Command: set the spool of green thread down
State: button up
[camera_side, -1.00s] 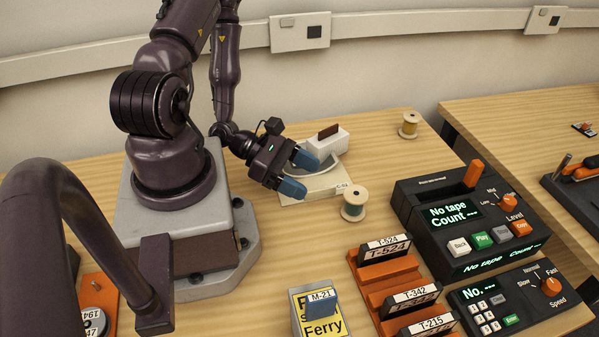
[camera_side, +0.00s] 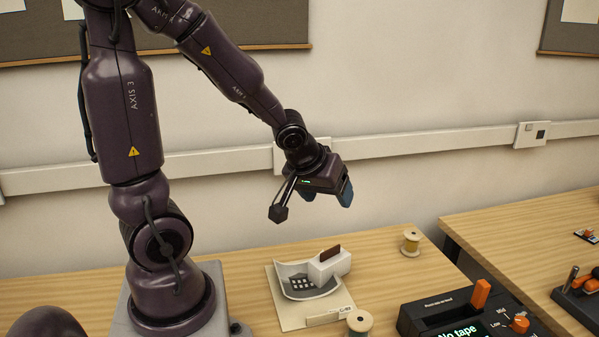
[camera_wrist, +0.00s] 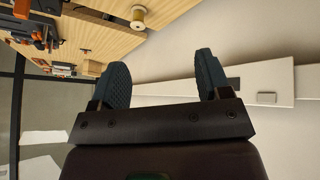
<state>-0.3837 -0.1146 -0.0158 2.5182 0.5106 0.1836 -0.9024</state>
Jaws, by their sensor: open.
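A spool with greenish thread (camera_side: 358,324) stands upright on the wooden table, in front of the card with the white block. The lower edge of the side view cuts it off, and its thread is barely visible. My gripper (camera_side: 328,193) is high above the table, well clear of the spool, with its blue fingers apart. In the wrist view my gripper (camera_wrist: 160,70) is open, with nothing between its fingers.
A curved photo (camera_side: 300,285) lies on a cream card, with a white block (camera_side: 330,265) on its right side. A black tape counter (camera_side: 440,312) stands at the front right. A gap separates this table from a second table (camera_side: 500,235). The wall is behind.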

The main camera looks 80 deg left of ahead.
jog(key=s+d+r+m+h, duration=0.3)
jog(key=s+d+r+m, duration=0.5)
jog(key=d, duration=0.4)
notch_tip(320, 180, up, 3)
jog(key=shift+s+d+f+m, duration=0.2)
jog(key=shift+s+d+m, duration=0.1)
jog(key=shift+m, duration=0.2)
